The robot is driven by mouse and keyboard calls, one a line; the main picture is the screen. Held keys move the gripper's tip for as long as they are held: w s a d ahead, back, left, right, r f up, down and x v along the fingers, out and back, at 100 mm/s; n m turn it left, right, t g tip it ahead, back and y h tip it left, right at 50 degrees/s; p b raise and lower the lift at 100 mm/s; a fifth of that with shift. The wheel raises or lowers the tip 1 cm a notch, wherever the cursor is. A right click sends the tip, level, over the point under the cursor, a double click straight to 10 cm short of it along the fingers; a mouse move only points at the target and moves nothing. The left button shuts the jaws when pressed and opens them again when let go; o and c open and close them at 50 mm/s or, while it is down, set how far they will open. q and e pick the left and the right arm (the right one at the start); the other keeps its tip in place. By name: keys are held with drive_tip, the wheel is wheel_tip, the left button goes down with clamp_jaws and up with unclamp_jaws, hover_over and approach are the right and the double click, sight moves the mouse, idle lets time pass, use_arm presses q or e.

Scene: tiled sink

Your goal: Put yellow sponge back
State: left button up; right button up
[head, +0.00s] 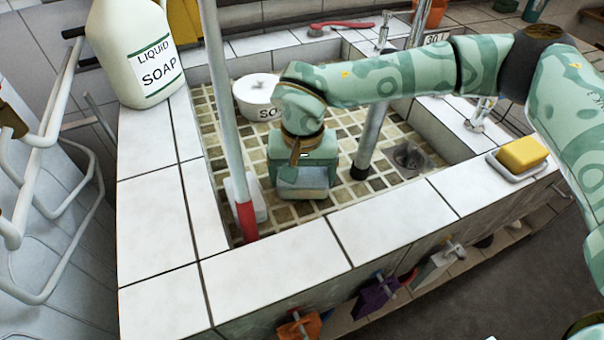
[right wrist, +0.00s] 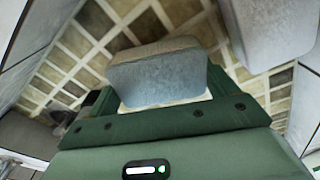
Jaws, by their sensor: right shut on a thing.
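A yellow sponge (head: 522,153) lies on a pale soap dish (head: 505,172) on the right part of the tiled rim. My right gripper (head: 303,178) is down inside the sink, pointing at the floor and far left of that sponge. It is shut on a grey-blue block (head: 305,192), which also shows between the jaws in the right wrist view (right wrist: 160,82). I cannot tell whether the block touches the sink floor. My left gripper is not in view.
A white pot (head: 257,97) and a pale block (head: 245,200) are in the sink. A red-tipped pole (head: 245,215) and a grey pipe (head: 377,125) stand near my gripper. A liquid soap bottle (head: 135,50) is at left. The front rim (head: 300,255) is clear.

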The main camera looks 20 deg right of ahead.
sight(302, 175)
drive_tip(key=shift+f, duration=0.5)
drive_tip(key=o, duration=0.7)
use_arm(q)
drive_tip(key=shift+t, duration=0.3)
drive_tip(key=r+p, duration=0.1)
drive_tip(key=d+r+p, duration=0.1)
drive_tip(key=p, duration=0.1)
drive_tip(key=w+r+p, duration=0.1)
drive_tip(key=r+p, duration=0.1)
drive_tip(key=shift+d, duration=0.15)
use_arm(e)
drive_tip(key=r, duration=1.3)
drive_tip(key=shift+s+a, duration=0.1)
drive_tip(key=shift+s, duration=0.2)
